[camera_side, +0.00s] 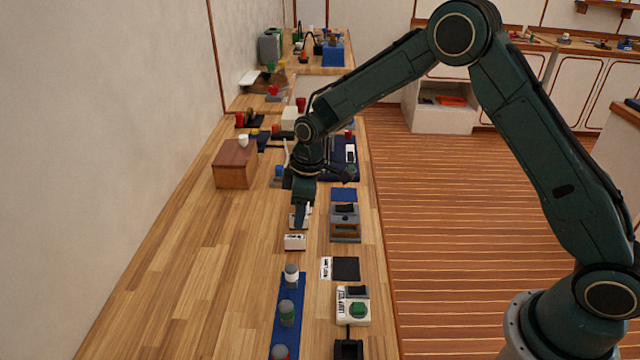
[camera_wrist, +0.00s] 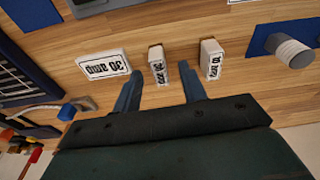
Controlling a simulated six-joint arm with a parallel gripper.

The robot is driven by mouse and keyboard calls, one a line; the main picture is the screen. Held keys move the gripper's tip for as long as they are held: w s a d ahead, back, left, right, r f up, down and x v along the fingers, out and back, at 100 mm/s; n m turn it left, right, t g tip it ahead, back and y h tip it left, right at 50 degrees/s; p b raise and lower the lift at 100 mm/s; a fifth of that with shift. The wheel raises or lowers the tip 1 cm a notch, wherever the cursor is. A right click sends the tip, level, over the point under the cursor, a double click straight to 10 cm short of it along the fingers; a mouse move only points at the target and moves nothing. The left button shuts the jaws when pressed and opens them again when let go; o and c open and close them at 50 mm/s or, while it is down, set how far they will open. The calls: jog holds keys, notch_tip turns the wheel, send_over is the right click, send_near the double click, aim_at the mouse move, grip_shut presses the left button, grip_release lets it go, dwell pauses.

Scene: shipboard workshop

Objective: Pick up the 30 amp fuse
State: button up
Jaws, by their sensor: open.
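In the wrist view, a wide white block marked "30 amp" (camera_wrist: 104,66), its print upside down, lies on the wooden bench left of my fingers. A narrower white block (camera_wrist: 158,64) with small, hard-to-read print appears between and just beyond my fingertips. A third white block (camera_wrist: 211,58) stands to the right of the right finger. My gripper (camera_wrist: 160,72) is open and empty, pointing down low over the bench in the side view (camera_side: 300,222). One white block (camera_side: 294,242) shows just in front of it there; the others are partly hidden by the gripper.
A blue strip (camera_side: 274,345) with several capped cylinders lies nearer the camera. A grey device (camera_side: 345,230) stands right of my gripper, and a white tester with a green part (camera_side: 353,306) stands nearer. A wooden box (camera_side: 234,164) is back left. The left bench is clear.

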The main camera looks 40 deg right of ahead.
jog(key=shift+f, duration=0.5)
jog(key=shift+c, duration=0.4)
grip_shut()
